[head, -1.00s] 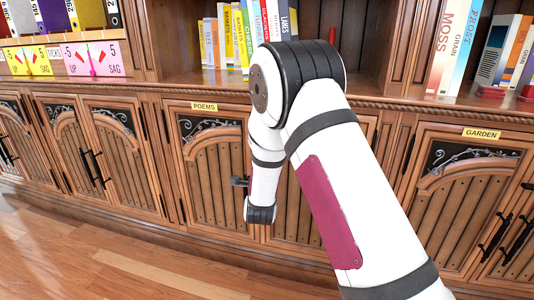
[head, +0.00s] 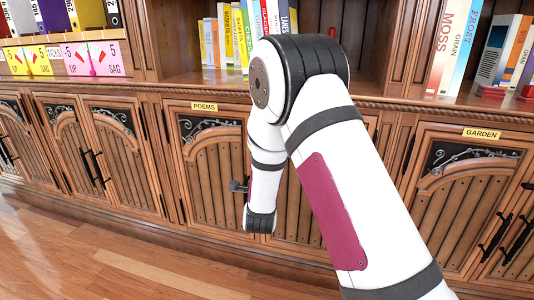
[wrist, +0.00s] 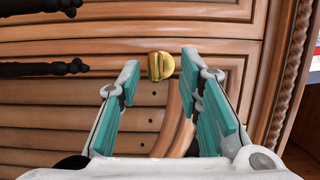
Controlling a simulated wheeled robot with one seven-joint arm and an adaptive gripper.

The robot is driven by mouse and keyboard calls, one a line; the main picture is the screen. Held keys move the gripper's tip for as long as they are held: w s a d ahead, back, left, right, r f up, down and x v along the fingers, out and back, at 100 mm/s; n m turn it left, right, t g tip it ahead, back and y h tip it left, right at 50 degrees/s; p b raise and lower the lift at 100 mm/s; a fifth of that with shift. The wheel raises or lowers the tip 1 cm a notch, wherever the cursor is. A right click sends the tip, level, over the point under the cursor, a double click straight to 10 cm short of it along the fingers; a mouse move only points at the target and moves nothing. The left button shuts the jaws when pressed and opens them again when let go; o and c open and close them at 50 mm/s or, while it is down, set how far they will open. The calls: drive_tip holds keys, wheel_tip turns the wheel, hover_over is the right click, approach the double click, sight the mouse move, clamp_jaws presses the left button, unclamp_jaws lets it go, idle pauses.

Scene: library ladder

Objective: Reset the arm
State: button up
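My gripper (wrist: 163,100) shows in the wrist view with its two teal-padded fingers spread apart. It is open, with nothing between the pads. Beyond the fingertips is a wooden cabinet front (wrist: 60,110) with a round brass piece (wrist: 161,66) on it. In the head view my white and black arm is bent in front of the cabinets, its forearm hanging down before the door under the POEMS label (head: 204,106). The gripper's fingers are hidden in the head view.
Dark handles (wrist: 45,68) show at the left of the wrist view. In the head view, books (head: 245,35) stand on the shelves, and gauge cards (head: 92,58) stand at upper left. The GARDEN label (head: 482,133) is at right. The wooden floor (head: 90,260) at lower left is clear.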

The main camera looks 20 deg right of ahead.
drive_tip(key=s+a+r+n+g+y, duration=0.2)
drive_tip(key=s+r+n+g, duration=0.15)
drive_tip(key=s, duration=0.45)
drive_tip(key=s+a+r+n+g+y, duration=0.25)
drive_tip(key=s+n, duration=0.25)
drive_tip(key=s, duration=0.3)
drive_tip(key=s+a+r+n+g+y, duration=0.1)
drive_tip(key=s+r+n+g+y, duration=0.2)
drive_tip(key=s, duration=0.5)
drive_tip(key=s+d+r+n+g+h, duration=0.1)
drive_tip(key=s+d+n+g, duration=0.15)
drive_tip(key=s, duration=0.75)
drive_tip(key=s+d+n+g+h+p, duration=0.1)
drive_tip(key=s+n+g, duration=0.25)
drive_tip(key=s, duration=0.65)
drive_tip(key=s+d+r+n+g, duration=0.15)
drive_tip(key=s+n, duration=0.25)
drive_tip(key=s, duration=0.6)
wheel_tip(320, 180, up, 39)
drive_tip(key=t+p, duration=0.3)
drive_tip(key=p, duration=3.5)
drive_tip(key=shift+a, duration=0.15)
drive_tip(key=shift+w+t, duration=0.15)
drive_tip(key=shift+t, duration=0.1)
